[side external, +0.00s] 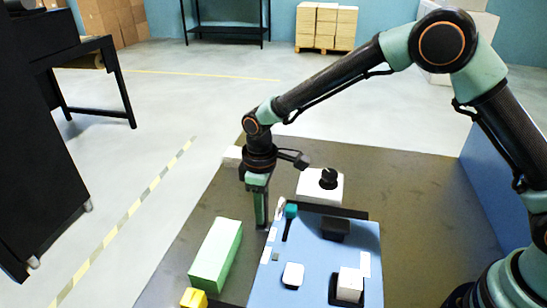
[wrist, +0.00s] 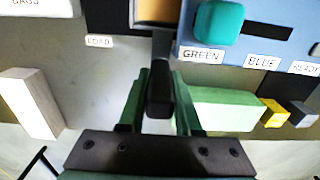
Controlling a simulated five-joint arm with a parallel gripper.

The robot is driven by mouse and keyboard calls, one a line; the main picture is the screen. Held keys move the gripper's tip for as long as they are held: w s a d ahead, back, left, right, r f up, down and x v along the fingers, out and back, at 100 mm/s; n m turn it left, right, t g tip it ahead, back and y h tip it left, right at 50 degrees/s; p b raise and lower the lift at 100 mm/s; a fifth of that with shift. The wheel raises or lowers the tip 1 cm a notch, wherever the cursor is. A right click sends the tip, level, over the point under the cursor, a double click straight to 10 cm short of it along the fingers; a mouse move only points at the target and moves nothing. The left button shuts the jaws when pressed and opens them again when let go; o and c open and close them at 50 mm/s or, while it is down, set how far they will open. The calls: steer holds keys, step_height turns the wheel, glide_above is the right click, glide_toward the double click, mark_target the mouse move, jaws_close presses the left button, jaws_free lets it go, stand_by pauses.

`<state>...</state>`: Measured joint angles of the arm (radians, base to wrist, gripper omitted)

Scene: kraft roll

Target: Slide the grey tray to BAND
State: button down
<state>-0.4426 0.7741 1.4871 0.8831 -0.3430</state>
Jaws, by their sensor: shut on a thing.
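In the wrist view, a dark handle (wrist: 159,92) stands between the green fingers of my gripper (wrist: 158,112), which is shut on it. A grey bar (wrist: 161,45) runs from the handle up to what looks like the grey tray (wrist: 157,27), with a tan surface at the top edge. A LOAD label (wrist: 99,41) lies to its left; no BAND label can be read. In the side view, my gripper (side external: 262,222) points down at the left edge of the blue panel (side external: 315,265); the tray cannot be made out there.
A teal-knobbed lever (side external: 291,211) stands close right of my gripper. A green block (side external: 215,255) and yellow block (side external: 193,298) lie at front left. A white box with a black knob (side external: 320,185) stands behind the panel. A pale block (wrist: 30,102) is at left in the wrist view.

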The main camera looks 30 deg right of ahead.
steer(key=s+a, duration=0.4)
steer(key=shift+s+a+r, duration=0.1)
steer(key=shift+s+a, duration=0.1)
steer(key=shift+a, duration=0.1)
steer(key=c, duration=0.6)
jaws_free()
steer(key=shift+r, duration=0.1)
step_height(320, 180, up, 12)
steer(key=shift+d, duration=0.1)
